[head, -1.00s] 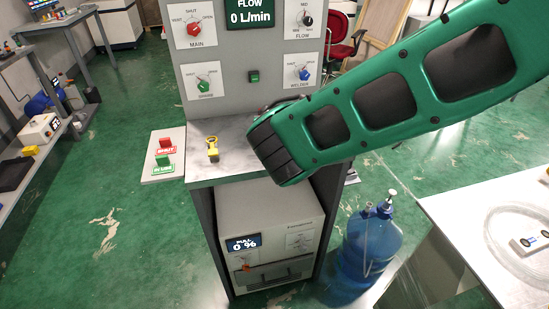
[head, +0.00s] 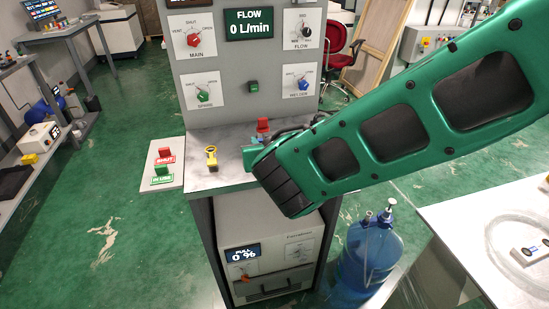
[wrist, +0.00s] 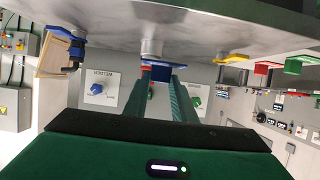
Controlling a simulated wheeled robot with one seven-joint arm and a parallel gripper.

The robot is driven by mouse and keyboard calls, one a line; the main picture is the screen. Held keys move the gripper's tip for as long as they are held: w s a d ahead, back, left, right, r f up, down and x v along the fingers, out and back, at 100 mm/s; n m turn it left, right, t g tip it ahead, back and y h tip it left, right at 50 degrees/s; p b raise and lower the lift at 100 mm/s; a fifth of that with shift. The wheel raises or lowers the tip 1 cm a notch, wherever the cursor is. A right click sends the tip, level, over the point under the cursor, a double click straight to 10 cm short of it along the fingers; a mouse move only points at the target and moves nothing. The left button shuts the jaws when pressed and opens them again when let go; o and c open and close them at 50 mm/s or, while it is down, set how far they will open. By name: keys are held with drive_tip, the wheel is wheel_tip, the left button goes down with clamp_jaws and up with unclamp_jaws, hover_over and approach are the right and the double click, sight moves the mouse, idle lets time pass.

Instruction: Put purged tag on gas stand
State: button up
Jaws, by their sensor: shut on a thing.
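The gas stand (head: 225,75) is a grey column with MAIN, FLOW, SPARE and WELDER knobs above a metal shelf (head: 205,180). My gripper (head: 252,154) is at the shelf, right of a yellow key-like piece (head: 211,155). In the wrist view its fingers (wrist: 160,76) are shut on a blue tag (wrist: 158,74), close to the shelf, with a grey round piece beside it. Its label cannot be read. A red block (head: 263,125) shows just behind my gripper; its full shape is hidden. The wrist picture appears upside down.
A side plate (head: 150,178) left of the shelf holds a red SHUT tag (head: 164,156) and a green IN USE tag (head: 161,174). A blue water jug (head: 367,250) stands on the floor at right. A white table (head: 470,210) is at lower right.

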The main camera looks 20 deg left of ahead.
drive_tip(key=shift+w+d+f, duration=0.7)
drive_tip(key=shift+d+f, duration=0.1)
drive_tip(key=shift+d, duration=0.2)
drive_tip(key=shift+f, duration=1.95)
drive_tip(key=shift+f, duration=0.15)
drive_tip(key=o, duration=1)
drive_tip(key=shift+s+r, duration=0.1)
drive_tip(key=shift+r, duration=0.15)
drive_tip(key=v, duration=1.1)
drive_tip(key=shift+s+d+r, duration=0.15)
drive_tip(key=shift+s+d, duration=0.1)
